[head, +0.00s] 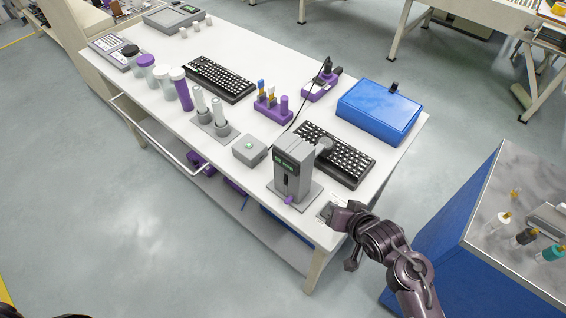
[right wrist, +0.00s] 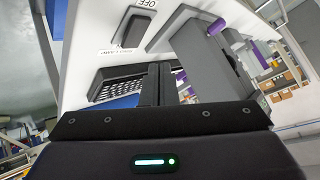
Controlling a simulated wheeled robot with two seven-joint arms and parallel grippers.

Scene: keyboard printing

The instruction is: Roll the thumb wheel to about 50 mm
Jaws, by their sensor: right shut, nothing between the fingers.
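A grey upright device (head: 290,165) with a small green-lit display (head: 287,161) stands on a grey base near the table's front right. The display's reading is too small to make out. A purple part (head: 289,199) sits low on its front, and a round grey part (head: 323,145) shows beside its top right. I cannot tell which part is the thumb wheel. My right gripper (head: 340,212) is at the table's front right corner, right of the device and apart from it. Its shut, empty fingers (right wrist: 158,82) show in the right wrist view. My left gripper is not in view.
A switch plate (head: 326,211) lies beside my right gripper; the wrist view shows its dark rocker (right wrist: 130,31) and "OFF". A black keyboard (head: 340,157) lies behind the device. A blue case (head: 379,111) is at the back right.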

